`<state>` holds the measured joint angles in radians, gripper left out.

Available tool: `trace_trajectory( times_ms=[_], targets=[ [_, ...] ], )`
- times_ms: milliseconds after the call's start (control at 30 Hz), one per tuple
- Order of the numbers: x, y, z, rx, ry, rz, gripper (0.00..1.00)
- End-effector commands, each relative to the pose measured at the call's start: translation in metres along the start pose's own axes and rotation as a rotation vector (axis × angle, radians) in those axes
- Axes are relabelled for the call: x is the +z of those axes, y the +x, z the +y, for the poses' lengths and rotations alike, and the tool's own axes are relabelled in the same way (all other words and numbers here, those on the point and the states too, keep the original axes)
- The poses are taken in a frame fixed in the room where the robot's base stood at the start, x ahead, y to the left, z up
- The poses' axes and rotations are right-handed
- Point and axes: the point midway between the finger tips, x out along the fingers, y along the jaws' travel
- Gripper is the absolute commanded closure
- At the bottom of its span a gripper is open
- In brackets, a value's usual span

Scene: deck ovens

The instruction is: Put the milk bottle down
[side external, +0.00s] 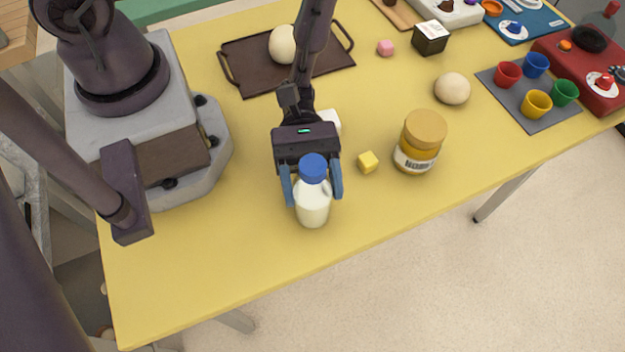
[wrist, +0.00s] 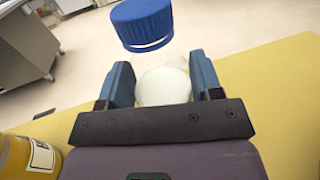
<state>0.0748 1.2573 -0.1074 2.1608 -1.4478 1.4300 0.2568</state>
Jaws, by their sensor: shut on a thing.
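The milk bottle (side external: 313,205) is white with a blue cap (side external: 313,168) and stands upright near the front edge of the yellow table (side external: 200,285). My gripper (side external: 312,190) is shut on the bottle, with one blue finger on each side of it. In the wrist view, the bottle (wrist: 164,87) shows between the two fingers (wrist: 163,85), with its blue cap (wrist: 142,24) above. I cannot tell whether the bottle's base touches the table.
A yellow-lidded jar (side external: 417,150) and a small yellow cube (side external: 368,162) stand to the right. A dark tray (side external: 245,75) holding a pale round thing (side external: 284,45) lies behind. Several coloured cups on a grey mat (side external: 545,118) are at far right. The table is clear left of the bottle.

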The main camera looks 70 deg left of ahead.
Motion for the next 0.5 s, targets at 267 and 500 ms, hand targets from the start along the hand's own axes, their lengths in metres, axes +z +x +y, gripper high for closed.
trace_trajectory(
  times_ms=[267, 500],
  targets=[
    [-0.0008, 0.0000, 0.0001, 0.000, 0.000, -0.001, 0.70],
    [-0.0027, 0.0000, 0.0002, 0.000, 0.000, 0.000, 0.15]
  ],
)
